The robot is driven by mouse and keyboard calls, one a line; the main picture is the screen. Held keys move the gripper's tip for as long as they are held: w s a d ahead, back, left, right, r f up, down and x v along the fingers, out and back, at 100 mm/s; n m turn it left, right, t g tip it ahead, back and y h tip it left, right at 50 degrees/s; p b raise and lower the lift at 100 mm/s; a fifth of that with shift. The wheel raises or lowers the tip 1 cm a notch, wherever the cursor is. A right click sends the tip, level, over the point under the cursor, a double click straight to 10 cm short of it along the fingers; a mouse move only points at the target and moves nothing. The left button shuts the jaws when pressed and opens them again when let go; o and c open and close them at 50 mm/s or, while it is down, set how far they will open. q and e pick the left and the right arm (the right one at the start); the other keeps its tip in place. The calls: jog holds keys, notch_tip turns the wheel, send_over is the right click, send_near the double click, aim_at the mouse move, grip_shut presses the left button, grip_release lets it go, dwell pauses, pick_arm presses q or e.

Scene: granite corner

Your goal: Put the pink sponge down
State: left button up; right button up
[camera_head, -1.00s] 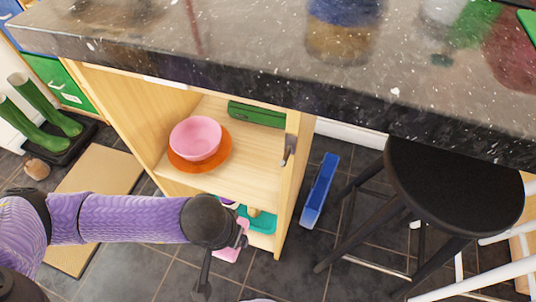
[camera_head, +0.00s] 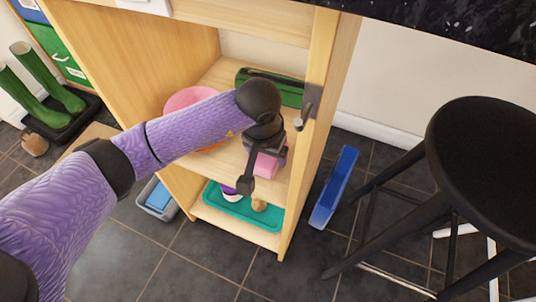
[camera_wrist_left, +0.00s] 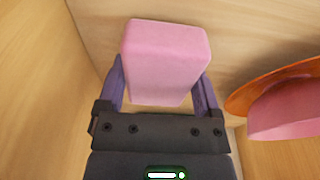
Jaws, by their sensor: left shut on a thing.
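The pink sponge (camera_wrist_left: 165,62) is a block held between the two fingers of my left gripper (camera_wrist_left: 162,92) in the left wrist view. In the head view the sponge (camera_head: 266,165) shows partly below my left gripper (camera_head: 262,150), at the wooden cabinet's upper shelf (camera_head: 284,180). I cannot tell whether the sponge touches the shelf. My right gripper is not in view.
A pink bowl (camera_head: 190,98) on an orange plate (camera_wrist_left: 270,85) is beside the gripper, partly hidden by my arm. A green box (camera_head: 290,92) lies behind. A teal tray (camera_head: 232,208) with small items is below. A black stool (camera_head: 490,150) stands right.

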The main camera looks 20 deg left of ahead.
aim_at(264, 156)
pick_arm(q)
jog(key=shift+f, duration=0.15)
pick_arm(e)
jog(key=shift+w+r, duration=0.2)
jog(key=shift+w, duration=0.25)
pick_arm(q)
jog(key=shift+f, duration=0.15)
jog(key=o, duration=0.9)
jog(key=r+p, duration=0.2)
jog(key=r, duration=0.1)
jog(key=r+p, duration=0.1)
jog(key=r, duration=0.1)
jog(key=shift+s, duration=0.35)
jog(key=r, duration=0.1)
jog(key=r+p, duration=0.2)
jog(key=shift+s, duration=0.25)
jog(key=shift+f, duration=0.15)
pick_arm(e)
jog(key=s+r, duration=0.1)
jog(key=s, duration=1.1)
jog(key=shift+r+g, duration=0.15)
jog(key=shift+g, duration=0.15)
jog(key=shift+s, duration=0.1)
